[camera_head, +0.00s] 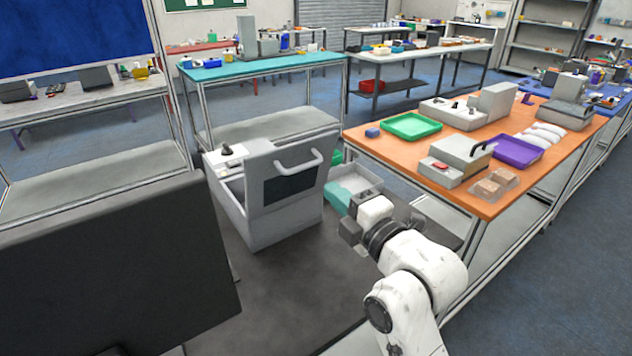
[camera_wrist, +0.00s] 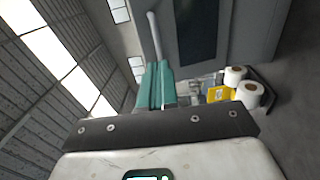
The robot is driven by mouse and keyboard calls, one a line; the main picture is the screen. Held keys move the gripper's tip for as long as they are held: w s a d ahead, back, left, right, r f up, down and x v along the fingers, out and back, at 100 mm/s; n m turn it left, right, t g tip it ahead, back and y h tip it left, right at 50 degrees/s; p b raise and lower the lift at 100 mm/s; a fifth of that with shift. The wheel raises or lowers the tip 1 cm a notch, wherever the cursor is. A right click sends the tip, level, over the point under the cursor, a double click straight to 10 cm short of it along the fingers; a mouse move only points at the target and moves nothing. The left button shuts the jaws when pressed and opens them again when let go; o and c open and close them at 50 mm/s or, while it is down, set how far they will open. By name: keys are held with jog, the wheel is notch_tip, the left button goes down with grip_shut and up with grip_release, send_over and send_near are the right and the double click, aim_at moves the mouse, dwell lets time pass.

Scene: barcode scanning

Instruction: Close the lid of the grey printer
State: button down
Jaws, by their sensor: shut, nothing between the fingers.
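Part of the open top shows behind the lid. My gripper (camera_head: 350,229) is to the right of the printer, apart from it. In the wrist view, my gripper's teal fingers (camera_wrist: 155,86) are together and empty. The handle (camera_wrist: 155,38) and window (camera_wrist: 196,30) show beyond them.
White rolls (camera_wrist: 248,94) and a yellow item (camera_wrist: 220,94) show near my fingers in the wrist view. The orange table (camera_head: 388,148) bounds the right.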

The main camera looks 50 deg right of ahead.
aim_at(307, 167)
jog(key=p+x, duration=0.1)
jog(key=x, duration=0.6)
jog(key=shift+r+p, duration=0.1)
jog(key=shift+p, duration=0.3)
